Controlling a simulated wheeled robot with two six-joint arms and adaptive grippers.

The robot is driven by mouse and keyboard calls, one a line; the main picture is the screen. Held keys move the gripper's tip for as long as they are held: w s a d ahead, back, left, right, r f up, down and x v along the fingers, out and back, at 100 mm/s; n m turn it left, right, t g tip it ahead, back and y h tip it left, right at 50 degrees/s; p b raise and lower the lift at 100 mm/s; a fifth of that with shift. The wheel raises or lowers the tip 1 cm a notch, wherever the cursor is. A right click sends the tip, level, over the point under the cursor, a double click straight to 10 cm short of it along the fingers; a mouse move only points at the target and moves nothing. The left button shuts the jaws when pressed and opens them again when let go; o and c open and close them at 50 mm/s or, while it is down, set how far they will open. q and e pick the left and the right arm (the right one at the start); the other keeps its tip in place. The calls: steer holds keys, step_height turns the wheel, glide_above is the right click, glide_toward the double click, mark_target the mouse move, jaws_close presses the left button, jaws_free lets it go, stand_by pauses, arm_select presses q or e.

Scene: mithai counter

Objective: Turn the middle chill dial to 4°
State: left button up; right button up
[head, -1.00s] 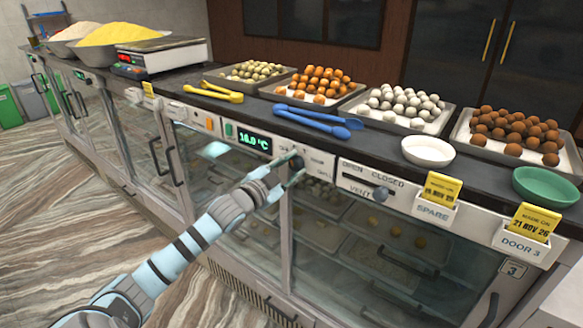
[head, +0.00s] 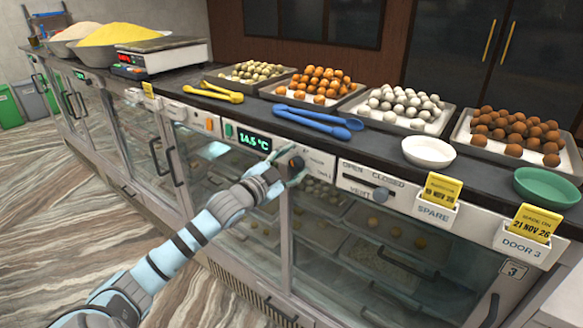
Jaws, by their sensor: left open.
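The middle chill dial (head: 297,163) is a dark round knob on the counter's front panel. The green display (head: 254,141) to its left reads 14.5 °C. My left gripper (head: 288,168) is at the dial, its fingers on either side of the knob. It is open; whether the fingers touch the knob I cannot tell. The gripper hides part of the dial and its markings. My right gripper is not in view.
A vent slider (head: 380,194) sits right of the dial. Yellow tags in SPARE (head: 435,212) and DOOR 3 (head: 521,246) holders stick out farther right. Blue tongs (head: 318,121) and sweet trays (head: 405,117) lie on the counter above.

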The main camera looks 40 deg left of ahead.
arm_select(q)
step_height(320, 180, up, 9)
steer(key=shift+f, duration=0.1)
steer(key=shift+f, duration=0.1)
